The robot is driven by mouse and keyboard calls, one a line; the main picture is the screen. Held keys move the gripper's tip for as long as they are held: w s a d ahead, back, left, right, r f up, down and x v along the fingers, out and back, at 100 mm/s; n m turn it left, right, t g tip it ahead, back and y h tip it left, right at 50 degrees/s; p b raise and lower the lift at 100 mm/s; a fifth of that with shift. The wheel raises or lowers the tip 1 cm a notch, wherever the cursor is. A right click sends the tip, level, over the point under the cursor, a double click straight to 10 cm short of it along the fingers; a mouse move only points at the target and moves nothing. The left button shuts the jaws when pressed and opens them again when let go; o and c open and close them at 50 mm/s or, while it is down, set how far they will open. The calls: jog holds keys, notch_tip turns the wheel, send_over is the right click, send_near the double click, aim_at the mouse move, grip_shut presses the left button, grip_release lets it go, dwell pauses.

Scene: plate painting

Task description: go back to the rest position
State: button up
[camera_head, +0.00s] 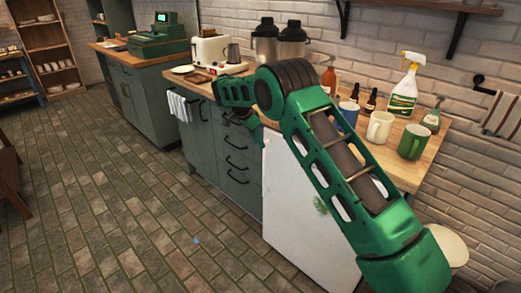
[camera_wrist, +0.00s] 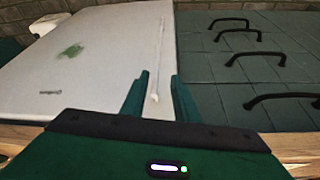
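My gripper (camera_wrist: 160,80) shows in the wrist view with its two dark green fingers apart. The fingers point toward a white appliance front (camera_wrist: 105,60) and the grey-green drawers beside it. A thin pale line with a whitish end shows in the gap between the fingers; I cannot tell what it is, and it does not span the gap.
The wooden counter (camera_head: 408,178) holds a green mug (camera_head: 414,142), a cream mug (camera_head: 380,127), a blue mug (camera_head: 349,114), a spray bottle (camera_head: 404,92) and a toaster (camera_head: 210,50). The white appliance (camera_head: 290,215) carries a green mark.

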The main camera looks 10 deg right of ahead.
jog(key=shift+v, duration=0.8)
